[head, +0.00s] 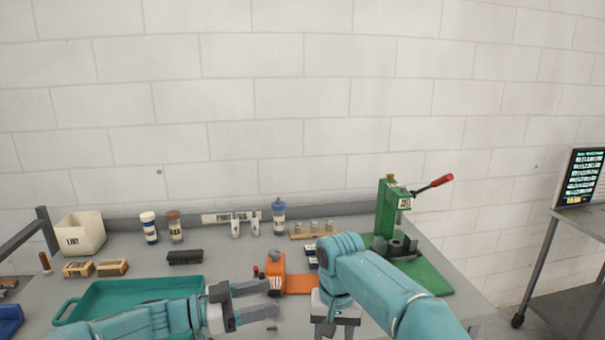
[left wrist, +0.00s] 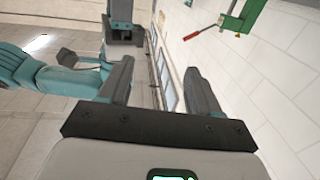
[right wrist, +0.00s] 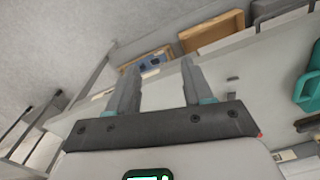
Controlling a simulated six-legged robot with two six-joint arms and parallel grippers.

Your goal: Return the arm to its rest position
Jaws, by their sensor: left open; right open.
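My left arm comes in from the lower left of the head view. Its gripper (head: 272,298) is open and empty, above the front middle of the table and pointing right. In the left wrist view the gripper (left wrist: 158,72) has its fingers wide apart with nothing between them. My right arm comes in from the lower right of the head view, bent at the elbow with its grey wrist low at the centre. Its fingers are not clear there. In the right wrist view the gripper (right wrist: 158,75) is open and empty, near the table.
A teal tray (head: 185,290) lies close to my left arm. A green press (head: 388,215) with a red-tipped lever stands at the right. An orange device (head: 276,264) is just behind my left gripper. Bottles, a white bin (head: 80,235) and small blocks line the back. A screen (head: 580,178) stands far right.

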